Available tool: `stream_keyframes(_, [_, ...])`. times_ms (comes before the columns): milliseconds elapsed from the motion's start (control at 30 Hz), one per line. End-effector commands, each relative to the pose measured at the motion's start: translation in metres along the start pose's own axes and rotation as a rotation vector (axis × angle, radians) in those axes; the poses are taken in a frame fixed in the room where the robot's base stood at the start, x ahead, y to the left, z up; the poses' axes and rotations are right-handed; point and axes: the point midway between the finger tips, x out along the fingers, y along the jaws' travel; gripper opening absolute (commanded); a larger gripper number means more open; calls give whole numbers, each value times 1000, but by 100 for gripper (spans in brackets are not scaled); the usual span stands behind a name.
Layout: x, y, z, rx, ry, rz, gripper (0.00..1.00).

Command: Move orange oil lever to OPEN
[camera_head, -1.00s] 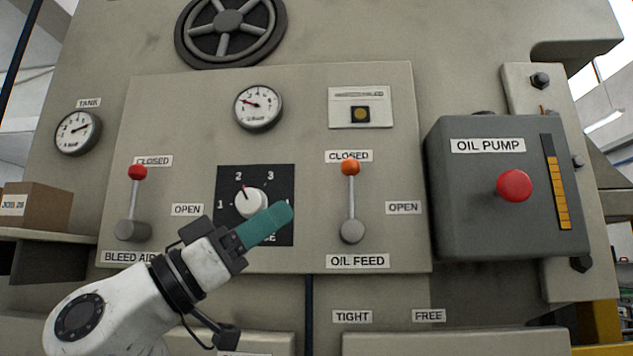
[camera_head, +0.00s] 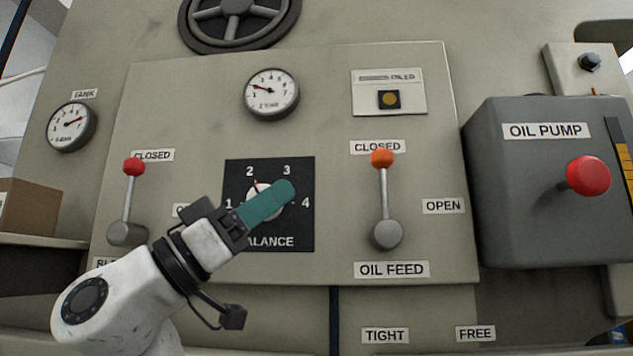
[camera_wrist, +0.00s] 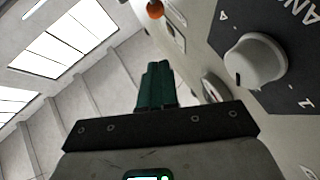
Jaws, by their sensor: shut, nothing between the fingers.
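The orange oil lever (camera_head: 382,158) has an orange ball on a grey rod. It stands upright, its ball just under the CLOSED label (camera_head: 377,147), above the OIL FEED label (camera_head: 391,269). The OPEN label (camera_head: 443,206) is to its right. My gripper (camera_head: 283,192) has green fingers, shut and empty. In the head view it overlaps the balance dial (camera_head: 262,196), left of the oil lever and apart from it. In the wrist view the green fingers (camera_wrist: 158,72) are together, and an orange ball (camera_wrist: 155,9) shows at the top edge.
A red-knobbed bleed air lever (camera_head: 134,168) stands at the panel's left, also by a CLOSED label. The oil pump box (camera_head: 530,220) with a red button (camera_head: 588,176) juts out at right. The panel between the dial and oil lever is clear.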

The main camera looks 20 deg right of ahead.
Motion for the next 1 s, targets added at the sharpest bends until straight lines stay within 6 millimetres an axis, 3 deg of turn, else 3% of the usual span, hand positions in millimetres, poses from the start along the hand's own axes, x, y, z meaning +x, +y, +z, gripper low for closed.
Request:
stream_keyframes(500, [96, 0, -2, -1, -2, 3, 0])
stream_keyframes(700, [114, 0, 19, -3, -1, 1, 0])
stream_keyframes(1000, [122, 0, 29, -1, 0, -1, 0])
